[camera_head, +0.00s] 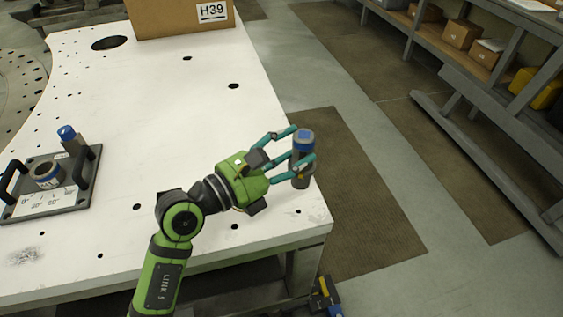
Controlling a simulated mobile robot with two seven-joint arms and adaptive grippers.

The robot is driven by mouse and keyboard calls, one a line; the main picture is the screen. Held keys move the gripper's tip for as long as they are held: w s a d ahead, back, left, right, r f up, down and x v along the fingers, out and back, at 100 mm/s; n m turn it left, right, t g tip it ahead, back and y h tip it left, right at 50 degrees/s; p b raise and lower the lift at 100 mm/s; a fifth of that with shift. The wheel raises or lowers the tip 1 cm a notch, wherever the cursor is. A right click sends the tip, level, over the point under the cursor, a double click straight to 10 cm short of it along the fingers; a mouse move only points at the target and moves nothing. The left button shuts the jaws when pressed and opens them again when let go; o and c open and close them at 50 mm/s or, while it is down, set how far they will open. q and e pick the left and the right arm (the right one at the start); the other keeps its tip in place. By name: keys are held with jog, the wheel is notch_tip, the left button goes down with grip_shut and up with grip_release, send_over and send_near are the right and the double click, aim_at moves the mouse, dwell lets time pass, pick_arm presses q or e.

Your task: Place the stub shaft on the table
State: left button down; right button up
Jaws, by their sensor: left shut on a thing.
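The stub shaft (302,148) is a short dark grey cylinder with a blue top band. My left gripper (303,160) has its teal fingers shut around it and holds it upright near the right edge of the white table (180,120). I cannot tell whether its lower end touches the table top. My right gripper is not in view.
A grey tray (84,194) with black handles, a ring-shaped part (47,176) and another blue-topped cylinder (69,137) is at the left. A cardboard box (175,18) marked H39 stands at the back. The table's middle is clear, with small holes. Shelves (480,60) stand at right.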

pick_arm(q)
jog(key=w+a+f, duration=0.2)
jog(key=w+f, duration=0.1)
jog(key=f, duration=0.3)
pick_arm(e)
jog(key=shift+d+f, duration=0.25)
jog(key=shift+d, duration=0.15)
pick_arm(q)
jog(key=shift+f+b, duration=0.1)
jog(key=shift+b, duration=0.2)
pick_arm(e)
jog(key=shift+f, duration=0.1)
pick_arm(q)
jog(key=shift+c, duration=2.2)
grip_release()
jog(key=shift+s+f, duration=0.1)
jog(key=shift+f, duration=0.05)
